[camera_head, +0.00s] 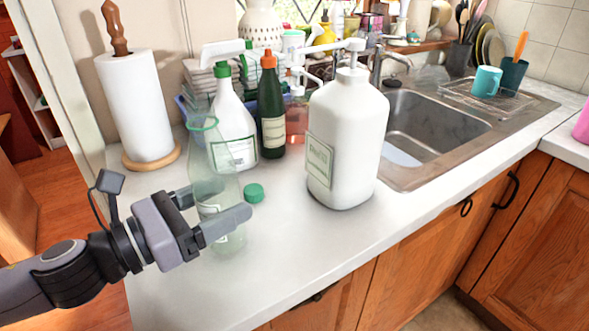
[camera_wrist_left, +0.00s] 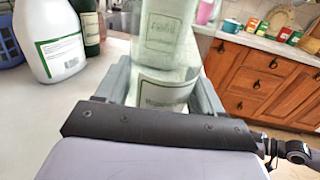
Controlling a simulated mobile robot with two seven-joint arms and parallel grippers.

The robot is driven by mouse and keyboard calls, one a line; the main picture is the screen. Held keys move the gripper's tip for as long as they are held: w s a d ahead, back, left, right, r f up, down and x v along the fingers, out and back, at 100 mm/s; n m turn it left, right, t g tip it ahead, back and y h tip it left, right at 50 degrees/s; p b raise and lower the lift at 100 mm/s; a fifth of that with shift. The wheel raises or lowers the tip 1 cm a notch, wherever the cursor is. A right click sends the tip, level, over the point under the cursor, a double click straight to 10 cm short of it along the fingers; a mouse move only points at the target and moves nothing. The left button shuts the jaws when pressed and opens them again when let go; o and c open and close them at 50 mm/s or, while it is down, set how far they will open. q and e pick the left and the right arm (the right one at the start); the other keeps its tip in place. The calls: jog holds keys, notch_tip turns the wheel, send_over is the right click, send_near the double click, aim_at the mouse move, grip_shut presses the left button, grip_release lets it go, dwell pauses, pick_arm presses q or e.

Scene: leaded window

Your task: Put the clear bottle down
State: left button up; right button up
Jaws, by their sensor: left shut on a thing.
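The clear bottle (camera_head: 226,178) is upright, see-through and greenish, without a cap, near the front left of the white counter (camera_head: 290,266). My left gripper (camera_head: 222,209) is shut on its lower body. In the left wrist view the bottle (camera_wrist_left: 165,62) stands between the two fingers (camera_wrist_left: 164,92), with a label on its side. Its base is close to the counter top; I cannot tell whether it touches. A green cap (camera_head: 254,193) lies on the counter just right of the bottle.
A large white pump bottle (camera_head: 346,142) stands to the right. Behind are a white spray bottle (camera_head: 232,122), a dark green bottle (camera_head: 271,108) and a paper towel roll (camera_head: 141,105). The sink (camera_head: 430,130) is at the right. The front counter is clear.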

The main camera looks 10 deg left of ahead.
pick_arm(q)
jog(key=p+x, duration=0.4)
jog(key=x, duration=0.5)
jog(key=shift+d+r, duration=0.1)
jog(key=shift+x, duration=0.95)
jog(key=x, duration=0.3)
jog(key=shift+f+b, duration=0.55)
jog(key=shift+f, duration=0.2)
jog(key=shift+s+f, duration=0.1)
jog(key=shift+f, duration=0.1)
